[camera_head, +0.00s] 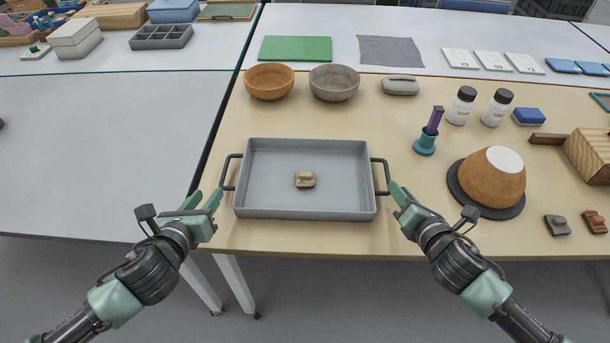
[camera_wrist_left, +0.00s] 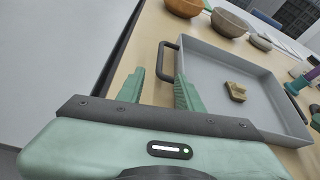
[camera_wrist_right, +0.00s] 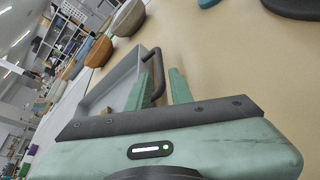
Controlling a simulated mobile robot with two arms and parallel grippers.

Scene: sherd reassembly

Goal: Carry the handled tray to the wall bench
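The grey handled tray (camera_head: 272,210) lies flat on the light wooden table, with a dark handle at each short side. A small tan sherd-like piece (camera_head: 305,179) lies inside it near the middle. My left gripper (camera_head: 205,199) is just in front of the tray's left handle (camera_head: 231,172); in the left wrist view its fingers (camera_wrist_left: 160,90) are apart with nothing between them. My right gripper (camera_head: 397,193) is close to the right handle (camera_head: 380,176); in the right wrist view its fingers (camera_wrist_right: 165,85) are apart, with the handle near their tips. Whether either touches a handle is unclear.
Behind the tray stand an orange bowl (camera_head: 269,81), a grey bowl (camera_head: 334,83) and a grey lump (camera_head: 400,86). To the right are a teal holder (camera_head: 425,144) and an upturned brown bowl (camera_head: 491,178). The white table (camera_head: 110,130) at left has wide clear space.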

